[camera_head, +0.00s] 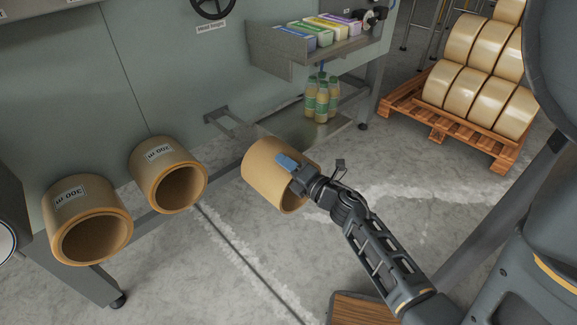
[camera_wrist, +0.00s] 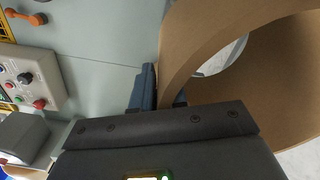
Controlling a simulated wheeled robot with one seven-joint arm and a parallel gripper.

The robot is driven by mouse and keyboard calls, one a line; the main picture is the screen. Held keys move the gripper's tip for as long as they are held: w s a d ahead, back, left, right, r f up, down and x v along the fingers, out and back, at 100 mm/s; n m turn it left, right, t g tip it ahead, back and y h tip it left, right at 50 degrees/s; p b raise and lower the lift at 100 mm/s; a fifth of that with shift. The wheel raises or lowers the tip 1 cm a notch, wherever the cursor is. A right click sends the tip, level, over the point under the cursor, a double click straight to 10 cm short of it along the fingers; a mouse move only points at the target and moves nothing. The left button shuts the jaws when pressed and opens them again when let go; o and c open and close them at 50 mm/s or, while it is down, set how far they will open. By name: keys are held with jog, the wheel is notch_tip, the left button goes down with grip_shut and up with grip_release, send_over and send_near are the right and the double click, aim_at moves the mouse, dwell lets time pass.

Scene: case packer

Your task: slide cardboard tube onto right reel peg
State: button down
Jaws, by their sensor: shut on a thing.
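My gripper (camera_head: 292,165) is shut on the wall of a brown cardboard tube (camera_head: 262,178), at the rim nearest my arm. The tube is held off the floor in front of the grey-green machine, its open end facing me and to the lower right. In the wrist view the tube's curved wall (camera_wrist: 185,50) fills the upper right, and my gripper's blue fingers (camera_wrist: 160,92) sit at its edge. A grey metal bracket (camera_head: 218,114) juts from the machine just left of and behind the tube.
Two tubes labelled 300 m, a middle one (camera_head: 143,178) and a left one (camera_head: 58,218), are at the machine's face. A shelf of coloured boxes (camera_head: 270,48) overhangs behind, with bottles (camera_head: 321,98) below. A pallet (camera_head: 455,128) of tape rolls stands right. The wrist view shows a control box (camera_wrist: 28,78).

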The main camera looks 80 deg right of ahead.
aim_at(259, 143)
jog(key=shift+x, duration=5.6)
jog(key=b+x, duration=0.2)
jog(key=x, duration=1.1)
jog(key=shift+a+b, duration=0.15)
jog(key=shift+b, duration=0.15)
jog(key=shift+w, duration=0.25)
jog(key=shift+f, duration=0.25)
jog(key=c, duration=1.1)
grip_release()
jog(key=shift+f, duration=0.1)
jog(key=shift+s, duration=0.15)
jog(key=p+v, duration=0.1)
jog(key=v, duration=0.6)
jog(key=shift+s, duration=0.2)
